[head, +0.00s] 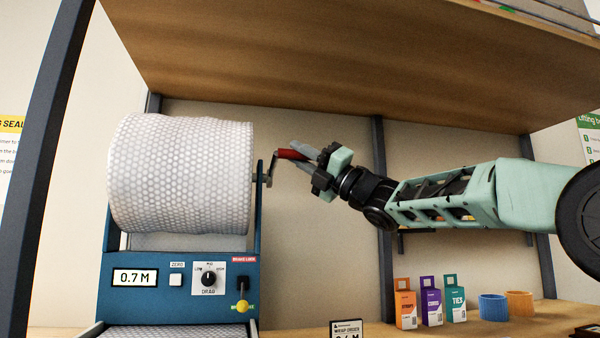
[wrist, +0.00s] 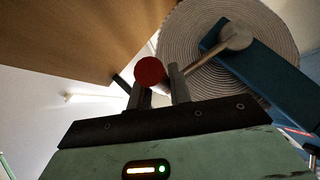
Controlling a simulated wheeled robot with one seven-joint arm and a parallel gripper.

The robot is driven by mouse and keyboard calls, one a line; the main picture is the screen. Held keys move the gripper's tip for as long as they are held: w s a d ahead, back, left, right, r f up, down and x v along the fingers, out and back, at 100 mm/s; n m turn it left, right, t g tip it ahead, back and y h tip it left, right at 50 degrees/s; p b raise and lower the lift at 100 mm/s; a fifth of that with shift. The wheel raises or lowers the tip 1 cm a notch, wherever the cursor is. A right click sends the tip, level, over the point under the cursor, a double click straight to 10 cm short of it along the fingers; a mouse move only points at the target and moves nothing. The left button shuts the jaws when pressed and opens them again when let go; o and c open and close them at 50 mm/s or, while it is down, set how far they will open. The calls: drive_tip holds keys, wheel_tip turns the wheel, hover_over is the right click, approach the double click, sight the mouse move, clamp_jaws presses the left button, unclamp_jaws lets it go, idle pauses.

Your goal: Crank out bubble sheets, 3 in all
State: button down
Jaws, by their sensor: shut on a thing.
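A blue dispenser (head: 120,270) holds a big roll of bubble wrap (head: 180,170). Its display (head: 135,278) reads 0.7 M. A crank arm (head: 271,165) with a red handle (head: 291,154) sticks out on the roll's right side. My gripper (head: 300,152) is shut on the red handle, with the crank pointing up and right of the hub. In the wrist view the red handle's round end (wrist: 149,72) shows between the fingers, and the roll (wrist: 235,45) is behind. A small order card (head: 347,330) stands at the bottom, its figure partly cut off.
A wooden shelf (head: 330,60) hangs above my gripper. Orange, purple and teal boxes (head: 431,300) and blue and orange tape rolls (head: 506,306) stand on the bench at right. The dispenser has a zero button (head: 176,280), a drag knob (head: 208,279) and a brake lever (head: 242,304).

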wheel_tip(320, 180, down, 7)
drive_tip(key=n+g+y+b, duration=0.3)
drive_tip(key=n+g+b, duration=0.3)
drive_tip(key=n+b, duration=0.1)
drive_tip(key=shift+w+n+g, duration=0.25)
drive_tip(key=shift+n+g, duration=0.15)
drive_tip(key=shift+n, duration=0.3)
